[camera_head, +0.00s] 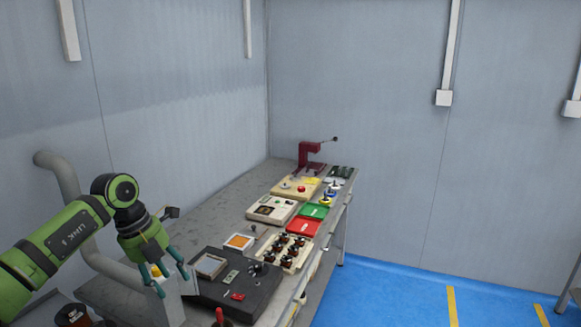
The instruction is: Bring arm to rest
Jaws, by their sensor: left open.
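My left arm is green and comes in from the left. Its left gripper (171,283) points down with its two teal fingers apart and nothing seen between them. It is at the near left part of the grey workbench (215,220), in front of or over a pale grey stand (174,312). I cannot tell whether the fingers touch the stand. A black panel (243,296) with small parts on it lies just right of the gripper. My right gripper is not in view.
A tray of dark coils (289,255), a red tray (303,228), a green tray (314,211) and beige boxes (272,208) line the bench. A dark red press (308,155) stands at the far end. A grey pipe (66,180) rises behind my arm. Blue floor to the right is clear.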

